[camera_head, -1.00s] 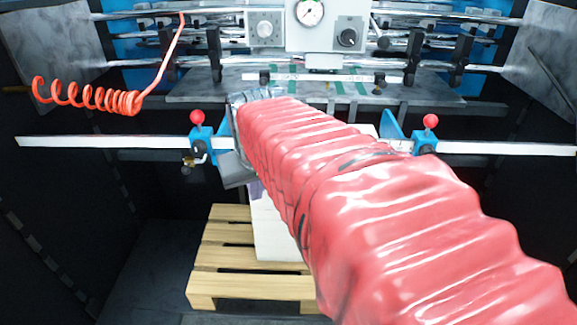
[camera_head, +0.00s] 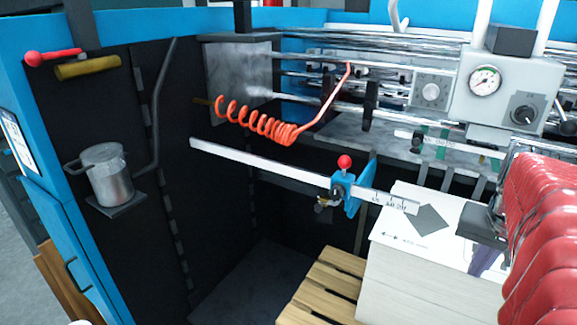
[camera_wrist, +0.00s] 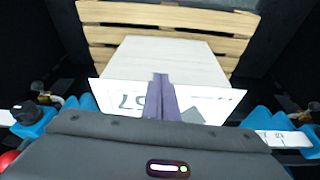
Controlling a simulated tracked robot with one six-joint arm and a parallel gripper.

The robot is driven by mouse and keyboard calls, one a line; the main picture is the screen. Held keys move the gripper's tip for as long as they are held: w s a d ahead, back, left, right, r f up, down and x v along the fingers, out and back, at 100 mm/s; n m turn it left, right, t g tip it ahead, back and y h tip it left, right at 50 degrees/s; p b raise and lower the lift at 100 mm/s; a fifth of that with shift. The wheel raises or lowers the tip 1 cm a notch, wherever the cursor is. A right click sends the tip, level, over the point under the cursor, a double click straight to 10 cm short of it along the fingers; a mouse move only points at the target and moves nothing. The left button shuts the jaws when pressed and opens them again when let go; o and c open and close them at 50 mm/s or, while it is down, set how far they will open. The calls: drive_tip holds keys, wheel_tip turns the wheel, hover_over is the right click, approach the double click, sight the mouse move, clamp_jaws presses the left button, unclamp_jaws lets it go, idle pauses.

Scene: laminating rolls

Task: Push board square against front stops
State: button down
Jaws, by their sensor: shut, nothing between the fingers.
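The white board (camera_head: 425,208) lies on top of a pale stack (camera_head: 405,283), with a dark grey patch and a small arrow printed on it. In the wrist view the board (camera_wrist: 112,92) shows a large printed number, partly covered by my fingers. The front stops are not clearly identifiable; metal strips (camera_head: 448,178) stand behind the board's far edge.
A blue side guide (camera_head: 354,192) with a red knob sits on a white ruler bar (camera_head: 270,165) beside the board. A wooden pallet (camera_head: 318,285) carries the stack. A coiled orange hose (camera_head: 262,124) hangs above left, and a gauge box (camera_head: 505,85) stands above right.

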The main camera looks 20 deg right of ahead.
sight(465, 269)
drive_tip(key=shift+f, duration=0.15)
drive_tip(key=w+d+f, duration=0.4)
drive_tip(key=d+f, duration=0.1)
drive_tip(key=f, duration=0.4)
drive_tip(key=shift+w+d+f, duration=0.15)
drive_tip(key=shift+d, duration=0.1)
idle(0.4)
drive_tip(key=shift+w+d, duration=0.75)
drive_tip(key=shift+d, duration=0.2)
drive_tip(key=shift+s+a, duration=0.1)
drive_tip(key=shift+a, duration=0.05)
